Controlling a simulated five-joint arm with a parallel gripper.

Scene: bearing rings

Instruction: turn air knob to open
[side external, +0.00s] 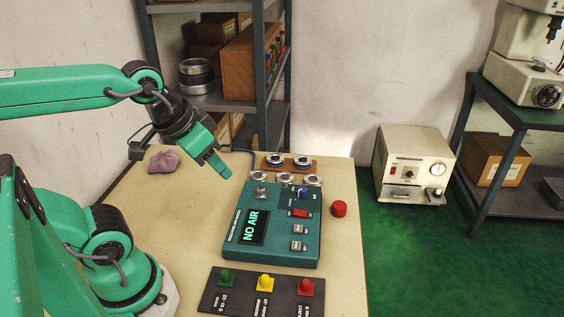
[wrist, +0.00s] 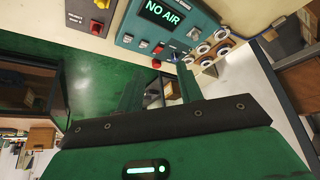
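A teal control box (side external: 267,256) stands on the bench, its display (side external: 254,227) reading NO AIR. A small blue knob (side external: 303,193) sits on its upper right, beside a red switch (side external: 301,212); I take it as the air knob, but its pointing direction is too small to read. The box also shows at the top of the wrist view (wrist: 195,22). My gripper (side external: 221,172) is in the air above and behind the box's far left corner, clear of the knob. In the wrist view its two fingers (wrist: 156,82) stand apart with nothing between them.
Several metal rings (side external: 285,178) lie at and behind the box's far edge, some on a brown holder (side external: 290,168). A red button (side external: 339,208) is right of the box. A black panel with colored knobs (side external: 240,300) lies in front. A purple cloth (side external: 163,160) is at the back left.

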